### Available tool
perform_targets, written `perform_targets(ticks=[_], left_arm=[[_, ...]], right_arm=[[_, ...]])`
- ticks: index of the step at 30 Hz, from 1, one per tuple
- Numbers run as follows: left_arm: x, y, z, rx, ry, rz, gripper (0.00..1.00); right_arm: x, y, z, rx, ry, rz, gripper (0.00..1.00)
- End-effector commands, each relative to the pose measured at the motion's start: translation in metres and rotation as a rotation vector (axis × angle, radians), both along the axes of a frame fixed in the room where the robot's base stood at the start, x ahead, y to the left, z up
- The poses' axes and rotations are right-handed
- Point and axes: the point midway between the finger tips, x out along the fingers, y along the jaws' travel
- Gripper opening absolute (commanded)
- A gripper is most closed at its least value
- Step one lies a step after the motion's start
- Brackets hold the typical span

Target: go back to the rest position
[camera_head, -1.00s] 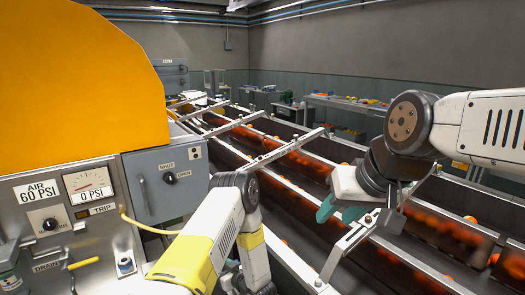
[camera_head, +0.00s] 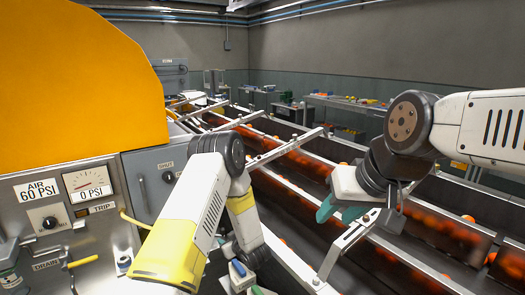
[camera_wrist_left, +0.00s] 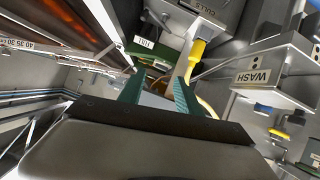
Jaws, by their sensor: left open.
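My left arm reaches in from the lower left in the head view, its elbow bent up in front of the grey control box (camera_head: 150,195). My left gripper (camera_head: 243,278) is low at the bottom edge, partly cut off. In the left wrist view its two green fingers stand apart with nothing held between them (camera_wrist_left: 158,98). My right gripper (camera_head: 338,210) hangs over the conveyor in the head view, with teal fingertips. I cannot tell how far its fingers are apart, and I see nothing held in it.
The orange-hooded machine (camera_head: 75,85) with its pressure gauge (camera_head: 88,185) stands close on the left. Conveyors with oranges (camera_head: 435,225) run along the right under metal crossbars (camera_head: 285,150). The left wrist view shows a yellow-handled part (camera_wrist_left: 196,52) and a WASH box (camera_wrist_left: 265,75) near the fingers.

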Motion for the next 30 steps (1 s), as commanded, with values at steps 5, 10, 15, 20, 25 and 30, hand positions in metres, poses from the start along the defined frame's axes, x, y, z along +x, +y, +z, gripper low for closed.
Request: perform_targets(ticks=[5, 10, 15, 20, 25, 30], left_arm=[[0.022, -0.015, 0.063, -0.120, 0.007, -0.091, 0.41], [0.026, -0.031, 0.126, -0.219, 0.032, -0.204, 0.41], [0.013, -0.044, 0.189, -0.286, 0.063, -0.321, 0.41], [-0.013, -0.052, 0.243, -0.323, 0.101, -0.430, 0.41], [-0.055, -0.055, 0.292, -0.334, 0.151, -0.541, 0.41], [-0.107, -0.052, 0.332, -0.320, 0.210, -0.638, 0.41]], right_arm=[[0.000, 0.000, 0.000, 0.000, 0.000, 0.000, 0.39], [0.000, 0.000, 0.000, 0.000, 0.000, 0.000, 0.39], [0.000, 0.000, 0.000, 0.000, 0.000, 0.000, 0.39], [0.000, 0.000, 0.000, 0.000, 0.000, 0.000, 0.39], [0.000, 0.000, 0.000, 0.000, 0.000, 0.000, 0.39], [0.000, 0.000, 0.000, 0.000, 0.000, 0.000, 0.39]])
